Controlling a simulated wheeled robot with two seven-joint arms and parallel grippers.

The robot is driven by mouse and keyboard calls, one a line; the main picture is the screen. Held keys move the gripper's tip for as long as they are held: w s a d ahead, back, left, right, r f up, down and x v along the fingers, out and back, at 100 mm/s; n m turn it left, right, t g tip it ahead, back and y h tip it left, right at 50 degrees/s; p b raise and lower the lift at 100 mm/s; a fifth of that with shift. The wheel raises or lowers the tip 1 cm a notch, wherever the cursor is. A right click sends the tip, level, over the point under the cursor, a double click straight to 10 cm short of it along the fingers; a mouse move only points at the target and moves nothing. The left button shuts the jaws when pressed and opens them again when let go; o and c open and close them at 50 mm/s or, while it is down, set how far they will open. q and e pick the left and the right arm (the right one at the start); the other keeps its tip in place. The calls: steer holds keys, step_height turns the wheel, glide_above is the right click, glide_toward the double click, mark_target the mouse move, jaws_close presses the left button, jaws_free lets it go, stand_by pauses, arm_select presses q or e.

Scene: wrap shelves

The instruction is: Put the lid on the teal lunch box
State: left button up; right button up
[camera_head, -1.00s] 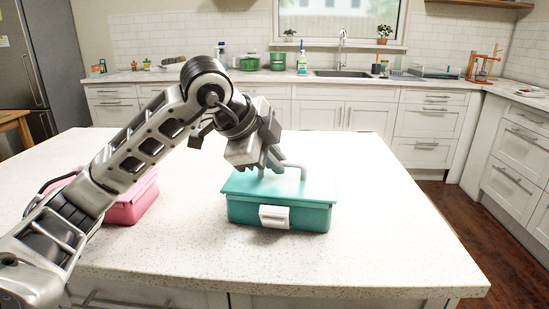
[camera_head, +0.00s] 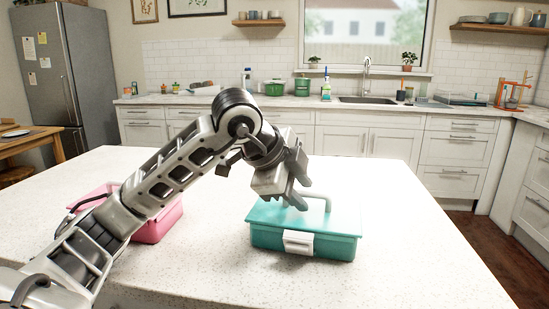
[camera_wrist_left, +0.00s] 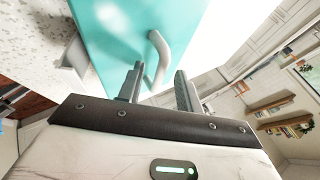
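The teal lunch box (camera_head: 270,240) stands on the pale countertop with a white latch (camera_head: 298,242) on its front. Its teal lid (camera_head: 335,217) lies flat on top, with a grey handle (camera_head: 327,203) standing up from it. My left gripper (camera_head: 299,196) is above the lid at the left of the handle. In the left wrist view its two fingers (camera_wrist_left: 158,88) are spread apart, with the handle (camera_wrist_left: 159,52) near and partly between them. The fingers do not close on it. My right gripper is not in view.
A pink lunch box (camera_head: 150,228) stands at the left, partly behind my left arm. The countertop (camera_head: 420,260) is clear to the right of the teal box. Cabinets and a sink (camera_head: 365,100) are along the back wall.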

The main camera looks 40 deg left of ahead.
arm_select(q)
steer(key=p+v, duration=0.1)
steer(key=v, duration=1.5)
steer(key=shift+p, duration=0.35)
